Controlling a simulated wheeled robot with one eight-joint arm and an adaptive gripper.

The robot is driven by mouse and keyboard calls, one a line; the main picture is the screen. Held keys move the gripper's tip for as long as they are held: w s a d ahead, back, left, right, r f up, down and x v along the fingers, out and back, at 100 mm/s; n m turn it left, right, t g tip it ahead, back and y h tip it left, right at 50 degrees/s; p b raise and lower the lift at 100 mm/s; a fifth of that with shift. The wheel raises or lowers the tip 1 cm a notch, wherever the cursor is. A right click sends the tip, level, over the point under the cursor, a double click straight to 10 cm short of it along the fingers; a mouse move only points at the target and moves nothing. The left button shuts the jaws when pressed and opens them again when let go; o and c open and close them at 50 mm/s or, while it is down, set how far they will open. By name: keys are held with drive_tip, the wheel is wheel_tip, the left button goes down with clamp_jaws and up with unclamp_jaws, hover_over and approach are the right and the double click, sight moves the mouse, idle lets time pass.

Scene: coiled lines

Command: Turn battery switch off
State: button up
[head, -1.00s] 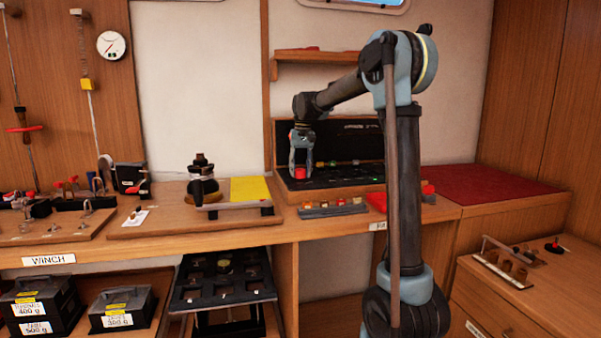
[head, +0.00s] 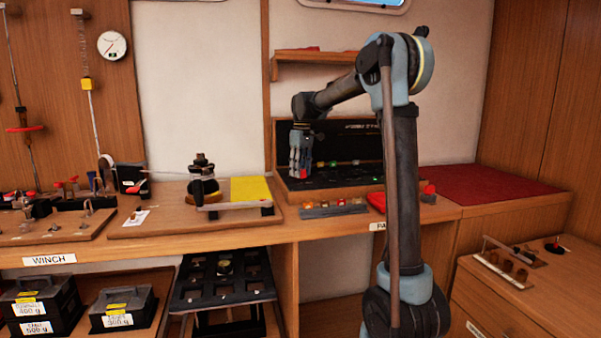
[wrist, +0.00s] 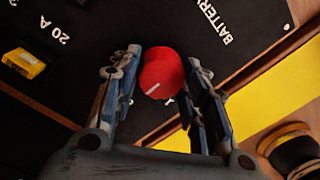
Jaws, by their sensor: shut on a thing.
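The battery switch is a red round knob (wrist: 162,73) with a white pointer line, on a black panel (wrist: 110,100) beside the white word BATTERY in the wrist view. My gripper (wrist: 165,75) has one finger on each side of the knob and is shut on it. In the head view my gripper (head: 300,172) points down at the left end of the panel, and only a little red of the knob (head: 302,174) shows between the fingers. The white line on the knob slants; the marks below it are partly hidden.
A yellow fuse (wrist: 24,63) sits by the "20 A" label on the panel. A yellow pad (head: 250,189) and a black winch (head: 202,180) stand to the left. Small coloured parts lie in a grey rack (head: 332,209) in front of the panel.

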drive_tip(key=shift+d, duration=0.1)
idle(0.3)
drive_tip(key=o, duration=1.1)
drive_tip(key=shift+c, duration=0.2)
wheel_tip(320, 180, up, 12)
drive_tip(key=shift+w+d, duration=0.2)
drive_tip(key=shift+w, duration=0.2)
drive_tip(key=shift+s+d, duration=0.1)
